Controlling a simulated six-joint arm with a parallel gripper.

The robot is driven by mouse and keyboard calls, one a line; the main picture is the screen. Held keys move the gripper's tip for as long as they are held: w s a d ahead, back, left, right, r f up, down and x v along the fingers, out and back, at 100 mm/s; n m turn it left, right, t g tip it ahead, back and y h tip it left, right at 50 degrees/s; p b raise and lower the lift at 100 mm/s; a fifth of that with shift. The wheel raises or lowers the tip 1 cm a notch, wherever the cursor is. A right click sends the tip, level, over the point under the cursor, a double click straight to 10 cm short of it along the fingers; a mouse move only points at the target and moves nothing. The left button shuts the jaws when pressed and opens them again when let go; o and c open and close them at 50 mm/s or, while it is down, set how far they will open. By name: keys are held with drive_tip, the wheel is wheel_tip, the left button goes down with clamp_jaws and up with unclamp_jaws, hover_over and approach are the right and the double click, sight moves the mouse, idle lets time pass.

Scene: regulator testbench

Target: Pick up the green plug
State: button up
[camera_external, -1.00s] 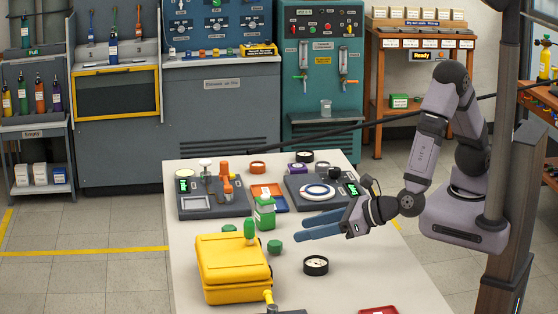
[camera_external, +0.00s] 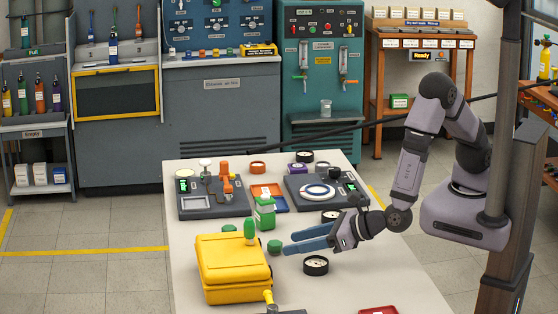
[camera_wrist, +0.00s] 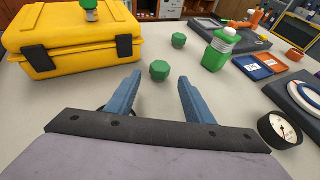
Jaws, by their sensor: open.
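A green faceted plug (camera_external: 274,246) lies on the white table, just right of the yellow case. In the wrist view the same plug (camera_wrist: 159,70) appears between and just beyond my blue fingertips, with no visible contact. A second, similar green piece (camera_wrist: 179,40) lies farther off in the wrist view. My gripper (camera_external: 288,243) is open and empty, low over the table, with its fingers pointing left towards the nearer plug. Its open fingers also show in the wrist view (camera_wrist: 160,79).
The yellow case (camera_external: 232,270) is left of the plug. A green bottle (camera_external: 265,213) stands behind it. A black-rimmed gauge (camera_external: 316,265) lies close to the front of my gripper. Two dark trays (camera_external: 212,204) are farther back. The table right of the front gauge is mostly clear.

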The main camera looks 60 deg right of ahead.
sight(275, 248)
drive_tip(key=shift+p+x, duration=0.7)
drive_tip(key=shift+x, duration=1.55)
drive_tip(key=shift+r, duration=0.15)
drive_tip(key=c, duration=1.1)
drive_tip(key=shift+r, duration=0.15)
